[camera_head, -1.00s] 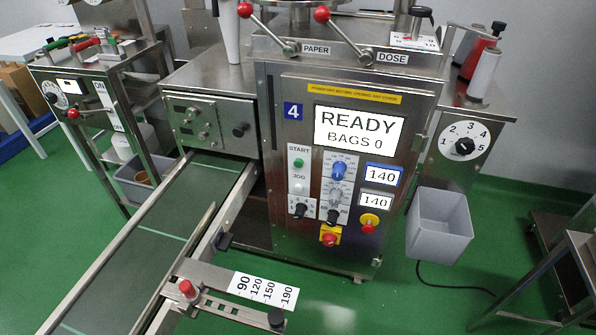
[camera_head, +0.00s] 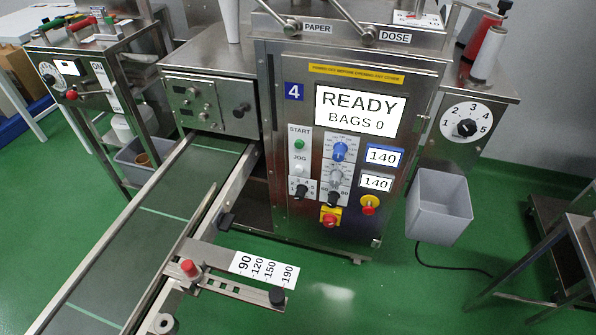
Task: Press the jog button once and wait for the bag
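The packing machine numbered 4 (camera_head: 262,170) stands in the middle of the head view. Its display (camera_head: 358,110) reads READY, BAGS 0. The jog button (camera_head: 299,170) is a pale round button under the word JOG on the front panel. The green start button (camera_head: 299,144) sits just above it. No bag shows on the green conveyor belt (camera_head: 150,230). Neither of my grippers is in view.
A grey bin (camera_head: 438,208) hangs at the machine's right side. A metal stand (camera_head: 560,255) is at the far right. Green floor is clear in front.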

